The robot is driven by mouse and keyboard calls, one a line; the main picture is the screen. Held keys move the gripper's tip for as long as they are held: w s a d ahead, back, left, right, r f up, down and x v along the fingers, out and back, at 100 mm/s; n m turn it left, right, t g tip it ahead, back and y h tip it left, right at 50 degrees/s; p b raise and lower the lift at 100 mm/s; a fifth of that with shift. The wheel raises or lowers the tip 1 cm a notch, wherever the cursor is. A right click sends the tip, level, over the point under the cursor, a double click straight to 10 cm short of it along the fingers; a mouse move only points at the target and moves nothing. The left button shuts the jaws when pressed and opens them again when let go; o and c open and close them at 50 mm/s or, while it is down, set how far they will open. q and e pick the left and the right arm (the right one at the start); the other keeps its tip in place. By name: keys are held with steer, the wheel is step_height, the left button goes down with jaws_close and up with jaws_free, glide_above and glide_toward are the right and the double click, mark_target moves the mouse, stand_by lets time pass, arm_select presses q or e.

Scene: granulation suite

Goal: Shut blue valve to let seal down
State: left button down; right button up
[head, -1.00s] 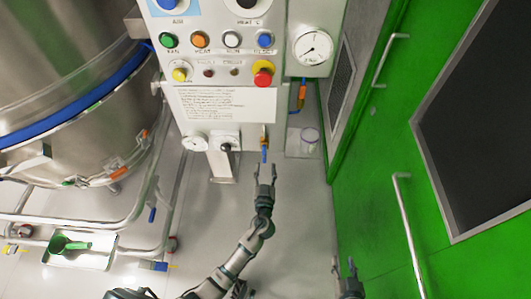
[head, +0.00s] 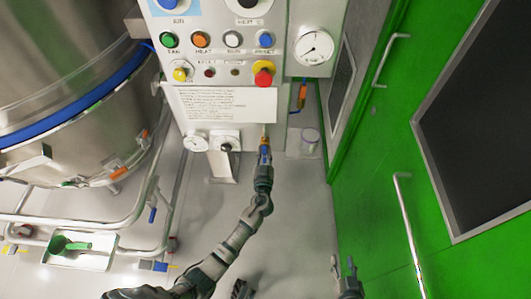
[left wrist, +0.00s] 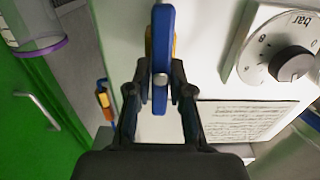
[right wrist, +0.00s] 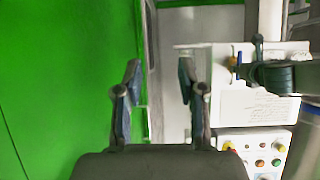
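The blue valve handle (head: 265,150) hangs from a brass fitting at the lower right of the control panel. In the left wrist view the long blue handle (left wrist: 162,45) points lengthwise between the fingers. My left gripper (head: 264,161) is at the handle, with its fingers open on either side (left wrist: 160,92). The right-hand finger looks very close to the handle; I cannot tell if they touch. My right gripper (head: 343,264) is open and empty, low beside the green wall; its spread fingers show in the right wrist view (right wrist: 158,75).
The panel (head: 180,105) carries buttons, a red stop knob (head: 263,78) and dials. Right of it are a gauge (head: 314,47), an orange fitting (head: 303,95) and a clear cup (head: 310,140). A steel vessel (head: 70,110) stands left; a green wall (head: 380,200) bounds the right.

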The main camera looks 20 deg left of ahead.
arm_select(q)
steer(key=shift+a, duration=0.15)
steer(key=shift+f+m, duration=0.1)
steer(key=shift+m, duration=0.2)
steer(key=shift+d+m+b, duration=0.35)
steer(key=shift+m, duration=0.25)
steer(key=shift+m+b, duration=0.3)
steer(key=shift+m, duration=0.9)
steer(key=shift+w+m, duration=0.1)
steer(key=shift+m, duration=0.9)
steer(key=shift+d+f+m+p, duration=0.15)
steer(key=shift+m, duration=1.8)
steer(key=shift+d+f+m+p, duration=0.1)
steer(key=shift+f+m+p, duration=0.1)
steer(key=shift+m, duration=1.8)
steer(key=shift+d+f+m+p, duration=0.15)
steer(key=shift+m, duration=1.8)
arm_select(e)
steer(key=shift+w+a+r+t, duration=0.3)
steer(key=shift+a+r, duration=0.1)
steer(key=shift+r, duration=0.1)
steer(key=shift+f, duration=0.1)
